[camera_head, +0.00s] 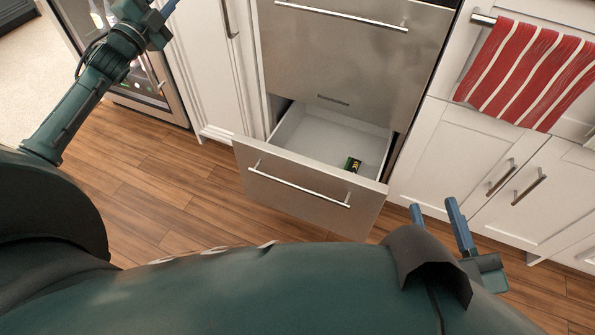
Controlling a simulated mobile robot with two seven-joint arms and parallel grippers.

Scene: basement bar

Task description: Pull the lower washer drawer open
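The lower washer drawer (310,196) has a steel front with a long bar handle (298,184). It stands pulled out, and its white inside shows, with a small dark green and yellow item (352,165) in it. The upper steel drawer front (355,55) above it is closed. My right gripper (436,210) is to the right of the drawer, apart from its handle; its two blue fingers are spread with nothing between them. My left gripper (165,12) is at the top left, away from the drawer, partly cut off by the frame edge; its fingers do not show clearly.
White cabinets (433,145) flank the washer. A red and white striped towel (530,75) hangs from a bar at the upper right. A glass-door cooler (150,85) with bottles stands at the upper left. Wood floor (150,205) is clear left of the drawer.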

